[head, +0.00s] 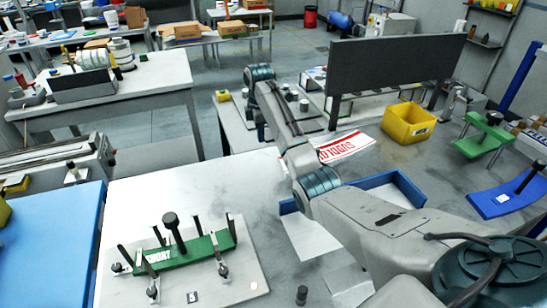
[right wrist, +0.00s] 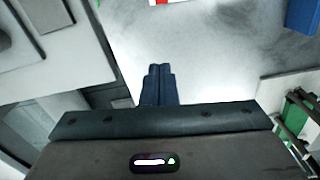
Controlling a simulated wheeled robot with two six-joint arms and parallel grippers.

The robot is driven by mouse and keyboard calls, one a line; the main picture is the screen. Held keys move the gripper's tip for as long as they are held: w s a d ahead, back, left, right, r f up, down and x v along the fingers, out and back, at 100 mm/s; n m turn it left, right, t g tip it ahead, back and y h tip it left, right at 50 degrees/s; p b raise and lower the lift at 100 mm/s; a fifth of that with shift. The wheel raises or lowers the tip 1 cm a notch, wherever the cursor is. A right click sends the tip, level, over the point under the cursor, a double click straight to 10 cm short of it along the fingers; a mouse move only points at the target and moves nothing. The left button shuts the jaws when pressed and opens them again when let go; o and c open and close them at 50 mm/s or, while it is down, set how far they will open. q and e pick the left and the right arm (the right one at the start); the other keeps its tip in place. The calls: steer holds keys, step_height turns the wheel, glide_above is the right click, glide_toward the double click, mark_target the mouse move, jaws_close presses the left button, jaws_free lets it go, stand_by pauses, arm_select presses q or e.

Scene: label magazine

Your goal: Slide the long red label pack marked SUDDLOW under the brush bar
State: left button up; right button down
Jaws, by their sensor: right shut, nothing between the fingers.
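The long label pack (head: 345,147), white with red edging and red lettering, lies flat beyond the blue tray in the head view. My right forearm hides its left end, and only part of its name shows. A bit of red and white (right wrist: 160,2) shows at the top edge of the right wrist view, too little to identify. My right gripper (right wrist: 158,70) is shut and empty, its dark blue fingers together over a pale surface. In the head view it is mostly hidden behind my forearm. I cannot make out the brush bar for certain. My left gripper is out of view.
A green lettered bar (head: 185,250) with a black knob sits among clamps on a pale plate at the front left. A blue tray (head: 412,190) is partly behind my right arm. A yellow bin (head: 408,122) and dark upright panel (head: 395,65) stand beyond. The pale bench's middle is clear.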

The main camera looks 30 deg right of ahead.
mark_target(274, 163)
steer(key=f+p, duration=0.1)
steer(key=f, duration=0.3)
steer(key=f+p, duration=0.1)
steer(key=f, duration=0.4)
steer(key=shift+w+d+f, duration=0.1)
steer(key=shift+d+f, duration=0.05)
steer(key=shift+d, duration=0.05)
steer(key=d, duration=0.1)
steer(key=d+p, duration=0.1)
steer(key=s+d+p, duration=0.1)
steer(key=shift+f, duration=0.35)
steer(key=shift+s+d, duration=0.2)
steer(key=shift+d, duration=0.2)
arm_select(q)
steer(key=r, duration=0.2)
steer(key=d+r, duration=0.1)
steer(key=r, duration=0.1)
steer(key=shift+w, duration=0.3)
arm_select(e)
steer(key=shift+f, duration=0.1)
